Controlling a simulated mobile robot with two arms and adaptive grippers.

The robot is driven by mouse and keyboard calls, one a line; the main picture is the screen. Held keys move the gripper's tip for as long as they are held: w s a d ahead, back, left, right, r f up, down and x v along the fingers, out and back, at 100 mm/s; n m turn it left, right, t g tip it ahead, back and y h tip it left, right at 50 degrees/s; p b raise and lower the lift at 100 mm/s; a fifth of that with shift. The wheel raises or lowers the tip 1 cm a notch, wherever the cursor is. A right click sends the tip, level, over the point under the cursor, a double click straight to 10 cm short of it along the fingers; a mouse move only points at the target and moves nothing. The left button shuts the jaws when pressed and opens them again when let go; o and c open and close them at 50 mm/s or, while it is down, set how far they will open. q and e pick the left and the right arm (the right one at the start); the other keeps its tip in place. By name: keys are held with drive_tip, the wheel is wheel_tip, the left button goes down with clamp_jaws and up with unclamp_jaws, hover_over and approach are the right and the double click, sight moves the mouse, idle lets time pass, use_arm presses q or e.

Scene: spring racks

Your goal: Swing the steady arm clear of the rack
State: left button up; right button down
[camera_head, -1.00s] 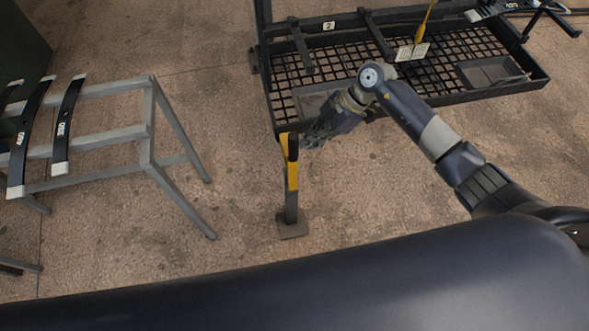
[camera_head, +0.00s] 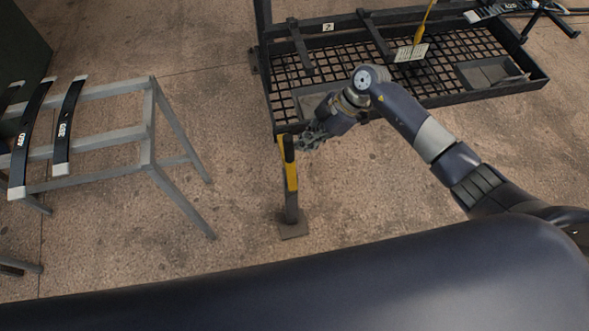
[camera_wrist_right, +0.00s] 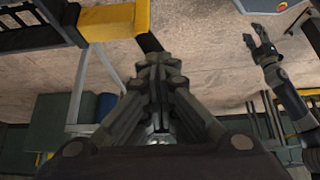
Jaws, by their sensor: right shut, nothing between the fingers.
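In the right wrist view, my right gripper's closed fingers (camera_wrist_right: 158,66) point at a dark part beside a yellow bar (camera_wrist_right: 113,21). What looks like my left gripper (camera_wrist_right: 255,38) is small at the upper right there; its jaws are too small to judge.
A grey metal stand (camera_head: 148,132) holding curved black springs (camera_head: 65,125) is at the left. Bare floor lies between stand and post.

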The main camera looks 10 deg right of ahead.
drive_tip(key=shift+a+p, duration=1.8)
drive_tip(key=shift+a, duration=10.55)
drive_tip(key=d+p, duration=0.3)
drive_tip(key=d, duration=0.3)
drive_tip(key=shift+s+f, duration=0.15)
drive_tip(key=shift+s, duration=0.15)
